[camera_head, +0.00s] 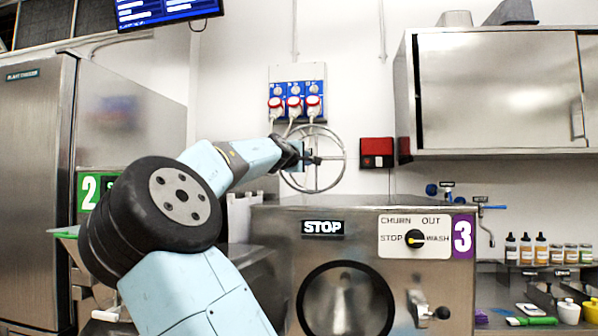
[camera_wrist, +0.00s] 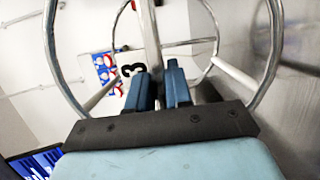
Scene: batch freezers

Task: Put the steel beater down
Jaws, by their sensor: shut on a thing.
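The steel beater (camera_head: 342,163) is a round wire frame with a central hub and spokes. My gripper (camera_head: 303,156) is shut on its middle part and holds it upright above the top of batch freezer 3 (camera_head: 275,240). The ring's lower edge is close to that top; I cannot tell whether they touch. In the wrist view the blue fingers (camera_wrist: 163,82) close on the beater's middle, and its curved bars (camera_wrist: 274,60) pass on both sides. A white tag with a black 3 shows beside the fingers.
Red plugs in blue sockets (camera_head: 295,103) are on the wall behind the beater. A red box (camera_head: 376,150) and a steel cabinet (camera_head: 500,90) are to the right. Bottles and jars (camera_head: 540,250) stand on a shelf at far right. A tall steel freezer (camera_head: 35,180) is at left.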

